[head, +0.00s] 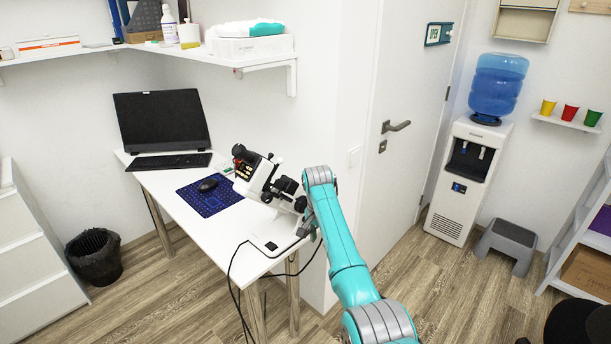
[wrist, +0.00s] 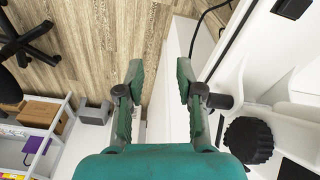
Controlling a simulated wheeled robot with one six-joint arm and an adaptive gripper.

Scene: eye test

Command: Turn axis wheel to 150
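A white and black eye-test device (head: 257,178) stands on the front right part of the white desk, with several black knobs on its right side. A black ridged knob (wrist: 249,140) shows in the wrist view at the lower right, outside my right finger. I cannot tell whether this knob is the axis wheel, and no scale or number is readable. My gripper (wrist: 160,65) is open, with two green fingers apart and nothing between them. In the head view my teal arm reaches up to the device's right side, and the fingers cannot be made out there.
The white desk (head: 172,184) also bears a black laptop-like screen (head: 162,120), a keyboard (head: 168,161) and a mouse (head: 208,184) on a blue mat (head: 211,198). A dark cable (head: 232,283) hangs off the desk's front. A door (head: 405,165) stands close on the right.

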